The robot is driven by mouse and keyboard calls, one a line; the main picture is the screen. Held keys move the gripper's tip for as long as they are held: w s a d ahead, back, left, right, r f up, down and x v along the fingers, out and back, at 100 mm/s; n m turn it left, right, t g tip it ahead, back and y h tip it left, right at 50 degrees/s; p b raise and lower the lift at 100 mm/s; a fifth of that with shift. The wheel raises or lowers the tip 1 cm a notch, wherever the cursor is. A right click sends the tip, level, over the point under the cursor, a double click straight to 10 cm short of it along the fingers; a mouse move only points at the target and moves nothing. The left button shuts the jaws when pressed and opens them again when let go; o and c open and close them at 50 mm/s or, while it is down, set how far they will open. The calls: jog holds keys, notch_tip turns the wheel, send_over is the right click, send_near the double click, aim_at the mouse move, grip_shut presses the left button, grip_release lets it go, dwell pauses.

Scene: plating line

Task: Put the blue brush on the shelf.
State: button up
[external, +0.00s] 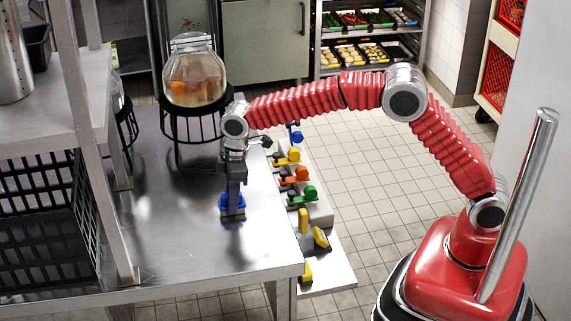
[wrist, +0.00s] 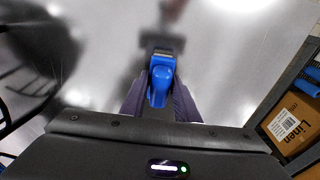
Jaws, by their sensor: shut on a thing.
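The blue brush (external: 224,202) is between the fingers of my gripper (external: 234,206), over the right part of the steel table (external: 180,245). My gripper points down and is shut on the brush. I cannot tell whether the brush touches the table top. In the wrist view the blue brush (wrist: 160,80) sits between the two dark fingers of my gripper (wrist: 160,105). A raised steel shelf (external: 75,100) on posts stands over the left side of the table.
A glass jar (external: 194,75) stands on a black wire stand (external: 192,115) behind my gripper. A black basket (external: 45,215) is under the raised shelf. Coloured brushes line a lower ledge (external: 335,275) at right. In the wrist view a cardboard box (wrist: 293,122) shows at right.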

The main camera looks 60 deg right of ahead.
jog(key=shift+c, duration=1.3)
notch_tip(320, 180, up, 10)
jog(key=shift+r, duration=2.4)
jog(key=s+d+m+h, duration=0.1)
jog(key=s+d+m, duration=0.8)
jog(key=s, duration=0.2)
jog(key=s+d+m+h, duration=0.1)
jog(key=s+d+m, duration=0.7)
jog(key=s+m, duration=0.25)
notch_tip(320, 180, down, 31)
jog(key=shift+s+d+r+n, duration=0.15)
jog(key=shift+s+d+n, duration=0.05)
jog(key=shift+s+n, duration=0.25)
